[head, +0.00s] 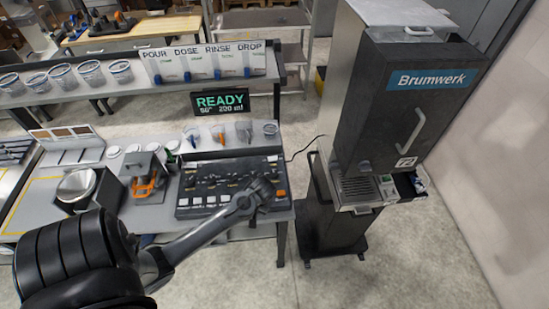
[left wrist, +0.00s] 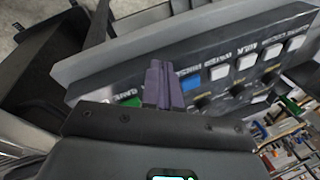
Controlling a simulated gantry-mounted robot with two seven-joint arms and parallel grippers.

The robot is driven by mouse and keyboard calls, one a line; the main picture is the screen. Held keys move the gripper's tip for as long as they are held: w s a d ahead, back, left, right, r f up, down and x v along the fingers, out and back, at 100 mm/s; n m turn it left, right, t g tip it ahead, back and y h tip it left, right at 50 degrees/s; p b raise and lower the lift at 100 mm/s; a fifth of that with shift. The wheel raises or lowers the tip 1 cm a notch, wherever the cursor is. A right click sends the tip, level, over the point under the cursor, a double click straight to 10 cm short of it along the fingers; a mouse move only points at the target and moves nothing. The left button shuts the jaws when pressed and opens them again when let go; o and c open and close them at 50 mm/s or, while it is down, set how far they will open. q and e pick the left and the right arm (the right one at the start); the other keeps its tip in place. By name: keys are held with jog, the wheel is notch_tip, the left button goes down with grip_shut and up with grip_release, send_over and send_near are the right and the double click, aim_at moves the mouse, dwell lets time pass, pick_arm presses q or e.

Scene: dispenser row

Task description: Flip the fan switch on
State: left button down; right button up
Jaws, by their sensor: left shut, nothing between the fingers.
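A dark control panel (head: 205,181) with small labelled controls lies on the bench in the head view. It also shows close up in the left wrist view (left wrist: 150,72), with a row of white switches (left wrist: 220,72), a blue one (left wrist: 191,83) and a partly hidden green one (left wrist: 130,101). The labels are too blurred to tell which is the fan switch. My left gripper (head: 266,188) is over the panel's right part, near an orange button (head: 281,192). Its fingers (left wrist: 160,84) are shut and empty beside the blue switch; I cannot tell whether they touch the panel. My right gripper is not in view.
A READY display (head: 221,102) stands behind the panel. An orange-handled device (head: 146,186) and a round metal pan (head: 76,184) stand left of it. A tall Brumwerk machine (head: 400,100) stands to the right, across a floor gap. Cups (head: 91,72) line the rear shelf.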

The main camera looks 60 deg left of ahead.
aim_at(274, 157)
pick_arm(q)
jog(key=w+a+n, duration=0.1)
jog(key=w+a, duration=0.1)
jog(key=w+a+b, duration=0.1)
jog(key=w+a, duration=0.1)
jog(key=a, duration=0.1)
jog(key=w+a+n+b, duration=0.1)
jog(key=w+a, duration=0.1)
jog(key=a, duration=0.1)
jog(key=shift+w+n, duration=0.15)
jog(key=shift+n, duration=0.15)
jog(key=shift+n+t, duration=0.5)
jog(key=shift+n, duration=0.2)
jog(key=w+a+r, duration=0.1)
jog(key=w+a+r+b, duration=0.1)
jog(key=w+a, duration=0.1)
jog(key=w+a+b, duration=0.1)
jog(key=w+a, duration=0.1)
jog(key=shift+r, duration=0.4)
jog(key=w+a+r+n+t+b, duration=0.1)
jog(key=w+a+r+t+b, duration=0.1)
jog(key=w+r, duration=0.6)
jog(key=shift+a+r+b, duration=0.5)
jog(key=shift+a+r, duration=0.1)
jog(key=shift+a, duration=0.3)
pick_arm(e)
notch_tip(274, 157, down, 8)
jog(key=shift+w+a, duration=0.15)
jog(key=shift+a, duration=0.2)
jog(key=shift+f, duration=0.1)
